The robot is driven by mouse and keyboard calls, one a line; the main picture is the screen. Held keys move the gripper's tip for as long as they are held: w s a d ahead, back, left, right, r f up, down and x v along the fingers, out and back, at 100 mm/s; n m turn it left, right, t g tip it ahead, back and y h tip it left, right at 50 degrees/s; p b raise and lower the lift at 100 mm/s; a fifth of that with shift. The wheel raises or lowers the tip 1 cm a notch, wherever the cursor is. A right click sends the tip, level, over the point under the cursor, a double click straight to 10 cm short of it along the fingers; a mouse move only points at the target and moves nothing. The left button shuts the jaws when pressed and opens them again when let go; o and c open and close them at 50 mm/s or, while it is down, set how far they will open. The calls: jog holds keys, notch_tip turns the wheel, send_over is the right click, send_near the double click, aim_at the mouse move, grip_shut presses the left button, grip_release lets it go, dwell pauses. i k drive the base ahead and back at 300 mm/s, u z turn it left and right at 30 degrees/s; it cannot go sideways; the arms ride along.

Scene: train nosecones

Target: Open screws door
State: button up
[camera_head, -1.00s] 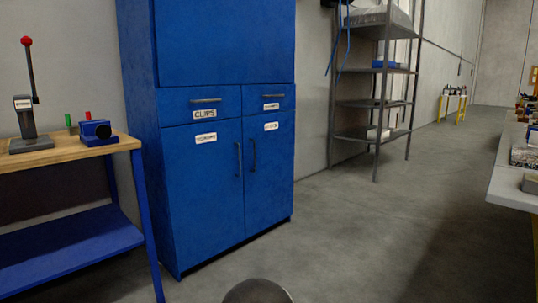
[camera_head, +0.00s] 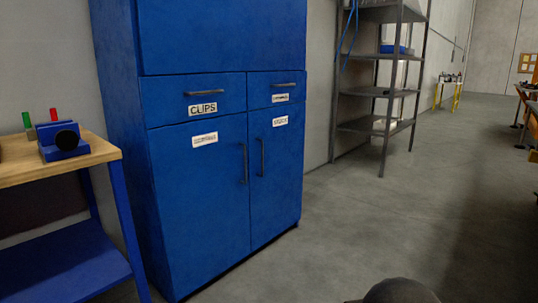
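A tall blue cabinet (camera_head: 122,110) stands left of the middle in the head view. Its lower part has a left door (camera_head: 195,215) and a right door (camera_head: 283,190), both shut. Each door has a dark upright handle near the middle seam, the left handle (camera_head: 245,164) and the right handle (camera_head: 262,157). Each door has a white label near its top; the left label (camera_head: 204,139) and the right label (camera_head: 280,121) are too blurred to read surely. Above are two shut drawers, the left one (camera_head: 165,98) labelled CLIPS. My gripper is not in view.
A wooden-topped workbench (camera_head: 100,150) with blue legs stands close at the left, holding a blue device (camera_head: 60,140). A grey metal shelf rack (camera_head: 385,92) stands right of the cabinet. The concrete floor (camera_head: 370,220) in front and to the right is clear.

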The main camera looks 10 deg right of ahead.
aim_at(200, 168)
jog(key=u, duration=0.2)
jog(key=i, duration=1)
jog(key=u, duration=0.5)
